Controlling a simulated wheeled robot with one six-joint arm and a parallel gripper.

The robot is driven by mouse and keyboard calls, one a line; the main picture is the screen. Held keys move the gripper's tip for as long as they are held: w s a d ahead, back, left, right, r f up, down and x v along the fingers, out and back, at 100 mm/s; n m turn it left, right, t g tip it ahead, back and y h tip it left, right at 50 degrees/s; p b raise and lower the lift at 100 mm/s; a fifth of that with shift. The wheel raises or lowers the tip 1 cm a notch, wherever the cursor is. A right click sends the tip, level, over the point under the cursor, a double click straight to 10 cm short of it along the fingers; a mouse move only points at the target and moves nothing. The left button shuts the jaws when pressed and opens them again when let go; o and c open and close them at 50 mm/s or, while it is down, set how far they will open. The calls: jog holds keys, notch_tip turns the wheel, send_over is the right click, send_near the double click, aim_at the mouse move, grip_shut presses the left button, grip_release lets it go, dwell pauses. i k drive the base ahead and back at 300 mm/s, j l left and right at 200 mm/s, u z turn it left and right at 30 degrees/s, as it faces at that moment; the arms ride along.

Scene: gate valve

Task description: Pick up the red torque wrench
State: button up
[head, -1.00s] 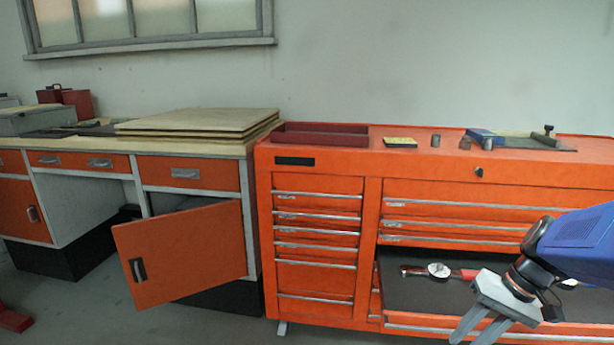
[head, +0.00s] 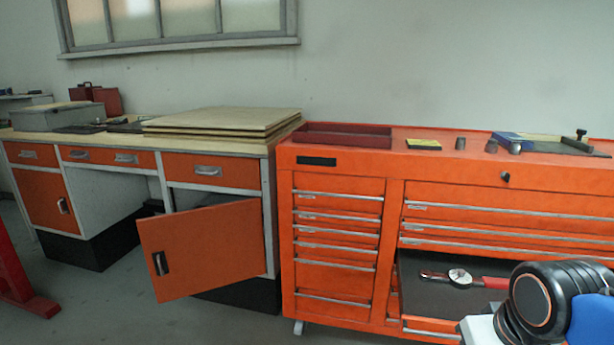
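The red torque wrench (head: 461,277) lies flat in the open drawer (head: 432,291) of the orange tool cabinet. It has a round white dial, a dark and red head at its left, and a red handle running right. The far end of the handle is hidden behind my arm's dark joint. My arm fills the lower right corner of the head view. My gripper is not visible, so I cannot see whether it is open or shut.
The orange tool cabinet (head: 340,170) carries a dark red tray (head: 343,136), a yellow-black block (head: 424,144) and small metal cylinders on top. A workbench (head: 115,145) with an open orange door (head: 203,250) stands left. Floor in front of the bench is clear.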

aim_at(466, 283)
jog(key=i+l+z, duration=0.15)
jog(key=z, duration=0.35)
jog(key=i+l+z, duration=0.15)
jog(key=z, duration=0.3)
jog(key=i+z, duration=0.25)
jog(key=z, duration=0.25)
